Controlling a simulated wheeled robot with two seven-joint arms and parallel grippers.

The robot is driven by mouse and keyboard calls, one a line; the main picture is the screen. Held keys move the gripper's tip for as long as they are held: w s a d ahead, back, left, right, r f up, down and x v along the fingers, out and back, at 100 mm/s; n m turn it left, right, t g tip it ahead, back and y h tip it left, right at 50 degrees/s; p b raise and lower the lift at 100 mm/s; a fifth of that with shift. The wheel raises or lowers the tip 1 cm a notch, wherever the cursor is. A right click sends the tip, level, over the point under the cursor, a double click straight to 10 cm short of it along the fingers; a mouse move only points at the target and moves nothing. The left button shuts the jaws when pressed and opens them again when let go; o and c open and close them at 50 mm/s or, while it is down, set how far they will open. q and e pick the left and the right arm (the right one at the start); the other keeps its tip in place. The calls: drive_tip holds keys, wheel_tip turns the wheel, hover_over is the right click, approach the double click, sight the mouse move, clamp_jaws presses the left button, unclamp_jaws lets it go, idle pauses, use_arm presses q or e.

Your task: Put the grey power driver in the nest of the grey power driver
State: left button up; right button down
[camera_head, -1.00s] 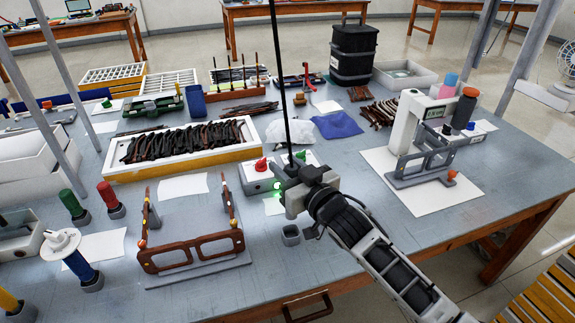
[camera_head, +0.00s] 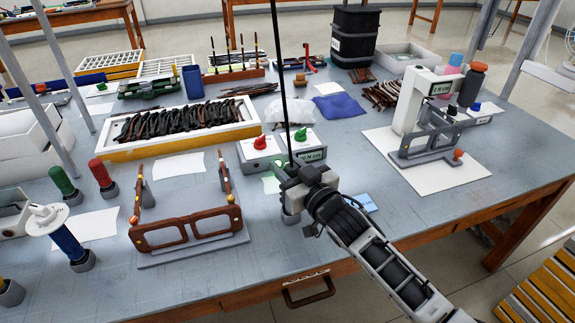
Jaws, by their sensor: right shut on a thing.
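My right gripper (camera_head: 287,190) is at the middle of the table, shut on the grey power driver. The driver is mostly hidden by the gripper and cannot be told clearly from its grey fingers. A thin black line rises from there to the top of the view. The small grey nest (camera_head: 290,217) is on the table directly below the gripper, partly covered by it. I cannot tell whether the driver's lower end is inside the nest or just above it. My left gripper is not in view.
A brown eyeglass frame (camera_head: 186,229) in its fixture is close on the left. A control box (camera_head: 255,152) with red and green knobs stands just behind. Green (camera_head: 62,181), red (camera_head: 99,173) and blue (camera_head: 67,243) drivers stand at left. A white-and-grey press (camera_head: 413,100) stands at right.

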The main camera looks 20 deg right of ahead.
drive_tip(key=shift+f+b, duration=0.4)
drive_tip(key=shift+f, duration=0.15)
idle(0.6)
drive_tip(key=c, duration=0.9)
unclamp_jaws()
drive_tip(key=shift+f, duration=0.1)
drive_tip(key=v, duration=1.6)
drive_tip(key=shift+b, duration=0.4)
